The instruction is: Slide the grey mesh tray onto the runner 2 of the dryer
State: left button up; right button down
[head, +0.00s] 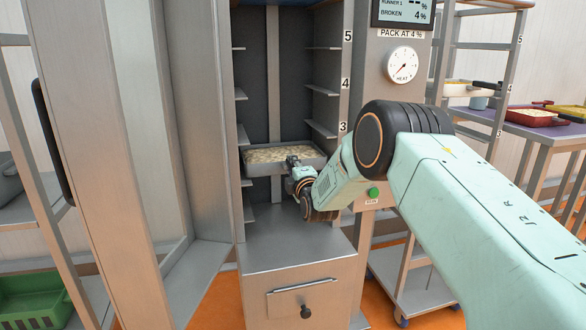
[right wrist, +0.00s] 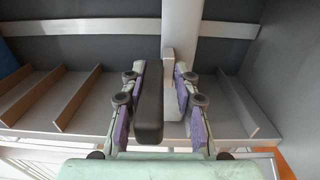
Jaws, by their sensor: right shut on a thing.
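The grey mesh tray (head: 262,168), filled with pale pieces, is inside the open dryer (head: 292,247), just below the runner marked 3. It looks about level. The runner under it and the label for runner 2 are hidden by the tray and my arm, so I cannot tell whether it rests on a runner. My right gripper (head: 293,162) is at the tray's front edge, shut on its handle. In the right wrist view, a dark handle (right wrist: 149,108) sits between the fingers of the right gripper (right wrist: 160,95). My left gripper is not in view.
The dryer door (head: 110,130) stands open on the left. Runners 4 and 5 look empty. The dryer's heat dial (head: 402,64) is at right. A rack and a purple-topped table with a red tray (head: 536,117) stand further right. A green crate (head: 30,298) is at lower left.

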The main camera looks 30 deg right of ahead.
jog(key=shift+f, duration=0.2)
dwell(0.7)
jog(key=c, duration=0.9)
grip_release()
jog(key=shift+c, duration=0.2)
jog(key=shift+f, duration=0.35)
jog(key=shift+s+r, duration=0.1)
jog(key=shift+s, duration=0.15)
jog(key=v, duration=1.1)
jog(key=shift+s+a, duration=0.2)
jog(key=shift+s, duration=0.05)
